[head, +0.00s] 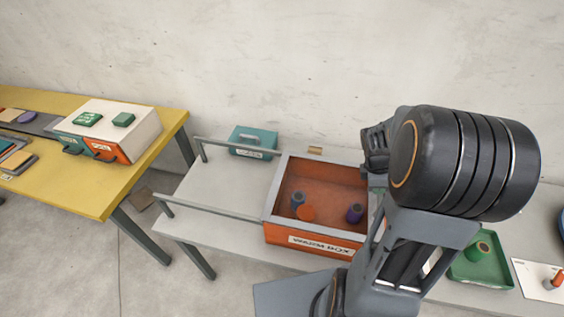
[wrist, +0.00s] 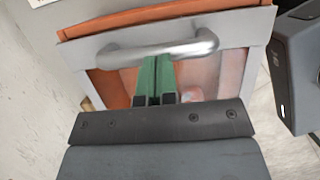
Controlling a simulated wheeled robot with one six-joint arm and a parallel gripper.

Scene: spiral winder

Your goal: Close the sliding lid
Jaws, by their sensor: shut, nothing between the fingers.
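The orange warm box (head: 320,240) stands on the pale bench in the head view, with a grey frame around its top. The sliding lid shows in the wrist view as a grey-framed panel (wrist: 260,32) with a see-through window and a silver bar handle (wrist: 200,46). An orange strip of the box (wrist: 165,14) shows past the lid's handle-side edge. My gripper (wrist: 158,60) is shut and empty, its green fingertips together against or just beside the handle's middle; contact cannot be told. In the head view my arm hides the gripper, the handle and the box's right end.
Two grey rails (head: 215,228) run left from the box. A teal box with a handle (head: 252,141) stands behind them. A green tray (head: 482,262) lies right of my arm. A yellow table (head: 95,195) stands at left. A pale wall is behind the bench.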

